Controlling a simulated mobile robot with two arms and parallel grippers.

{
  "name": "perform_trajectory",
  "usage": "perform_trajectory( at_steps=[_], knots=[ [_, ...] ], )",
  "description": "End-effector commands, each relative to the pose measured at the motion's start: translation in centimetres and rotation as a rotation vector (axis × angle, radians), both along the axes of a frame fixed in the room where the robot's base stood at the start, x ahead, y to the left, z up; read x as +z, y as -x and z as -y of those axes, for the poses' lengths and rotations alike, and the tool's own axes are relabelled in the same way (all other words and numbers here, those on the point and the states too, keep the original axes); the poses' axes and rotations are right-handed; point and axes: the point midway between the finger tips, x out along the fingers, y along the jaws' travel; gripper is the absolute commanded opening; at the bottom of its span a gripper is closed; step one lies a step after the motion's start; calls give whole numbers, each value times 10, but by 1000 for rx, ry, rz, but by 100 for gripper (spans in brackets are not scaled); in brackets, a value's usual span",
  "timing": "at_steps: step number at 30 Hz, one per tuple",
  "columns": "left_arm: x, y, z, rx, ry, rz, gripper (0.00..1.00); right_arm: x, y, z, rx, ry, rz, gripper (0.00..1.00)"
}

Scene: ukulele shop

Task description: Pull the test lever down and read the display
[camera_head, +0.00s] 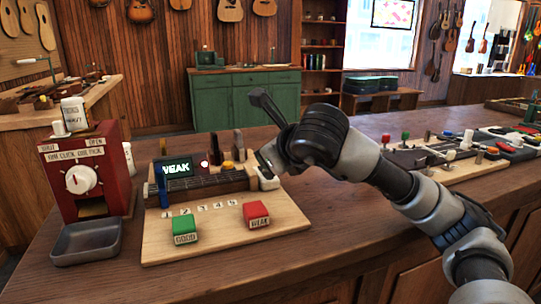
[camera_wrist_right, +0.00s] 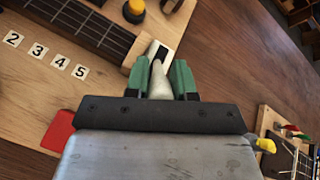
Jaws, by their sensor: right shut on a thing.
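The test board (camera_head: 165,240) stands on the counter, with a ukulele neck (camera_head: 205,187) lying across it. The lever's tip lies between the fingers, beside a white slotted block, which shows in the head view as a white block (camera_head: 268,180). My left gripper is not in view.
A green GOOD button (camera_head: 183,229) and a red WEAK button (camera_head: 256,214) sit at the board's front. A red dial machine (camera_head: 85,170) and a grey tray (camera_head: 86,241) stand left. More boards with parts (camera_head: 450,155) lie right.

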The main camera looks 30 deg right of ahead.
Motion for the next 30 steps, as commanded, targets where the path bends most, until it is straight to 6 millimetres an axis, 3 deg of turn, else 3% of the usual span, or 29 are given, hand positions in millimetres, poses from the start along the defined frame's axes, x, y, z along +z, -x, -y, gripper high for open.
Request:
perform_trajectory(
  at_steps=[2, 3, 7, 19, 30],
  knots=[
    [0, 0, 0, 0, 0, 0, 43, -1, 0, -1, 2, 1, 1, 0],
    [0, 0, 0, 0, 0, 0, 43, -1, 0, -1, 3, 1, -1, 28],
    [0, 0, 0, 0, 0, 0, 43, -1, 0, -1, 2, 0, -1, 48],
    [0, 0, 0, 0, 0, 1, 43, 5, 8, -1, 1, -1, 1, 49],
    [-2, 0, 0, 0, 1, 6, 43, 42, 69, -5, 1, 1, 4, 49]
  ],
)
